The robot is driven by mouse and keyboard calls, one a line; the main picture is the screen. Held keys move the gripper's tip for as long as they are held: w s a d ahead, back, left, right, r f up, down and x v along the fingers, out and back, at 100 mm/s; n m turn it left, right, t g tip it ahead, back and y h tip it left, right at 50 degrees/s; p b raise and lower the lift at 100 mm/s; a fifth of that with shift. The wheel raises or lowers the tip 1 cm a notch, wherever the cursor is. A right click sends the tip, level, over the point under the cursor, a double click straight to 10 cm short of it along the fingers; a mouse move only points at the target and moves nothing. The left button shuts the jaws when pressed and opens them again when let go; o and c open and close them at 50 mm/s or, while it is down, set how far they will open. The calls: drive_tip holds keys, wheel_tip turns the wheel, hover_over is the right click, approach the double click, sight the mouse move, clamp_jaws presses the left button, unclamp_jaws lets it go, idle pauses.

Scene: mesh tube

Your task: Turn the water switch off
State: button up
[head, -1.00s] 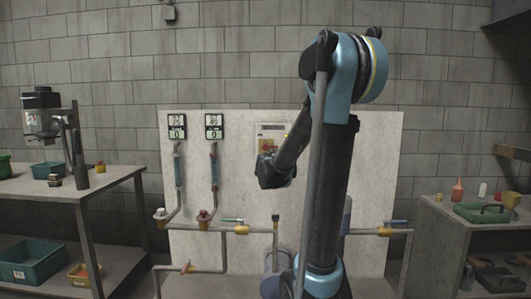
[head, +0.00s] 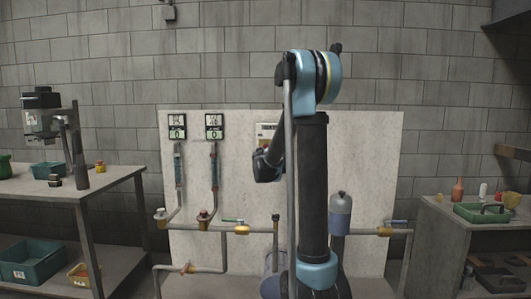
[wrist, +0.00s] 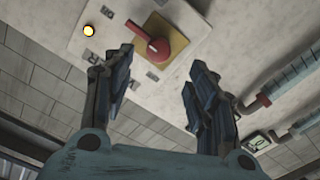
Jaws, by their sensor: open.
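A red rotary switch (wrist: 148,42) sits on a yellow square plate (wrist: 172,42) on a pale panel box (wrist: 195,14). A lit yellow lamp (wrist: 88,31) is beside it. In the wrist view my gripper (wrist: 162,60) is open and empty, its two fingers spread below the red switch and apart from it. In the head view the box (head: 264,128) is on the white board, mostly hidden by my arm. My gripper end (head: 266,167) is in front of the board, just below the box. The red switch is hidden there.
Two gauges with digital displays (head: 177,127) (head: 214,127) hang left on the board (head: 340,140). Pipes with valves (head: 241,230) run below. A grey cylinder (head: 340,215) stands right of my arm. Tables stand at left (head: 115,181) and right (head: 430,203).

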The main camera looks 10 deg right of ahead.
drive_tip(key=w+d, duration=0.1)
drive_tip(key=w, duration=0.8)
drive_tip(key=shift+w+d, duration=0.25)
drive_tip(key=shift+d, duration=0.15)
drive_tip(key=c, duration=1)
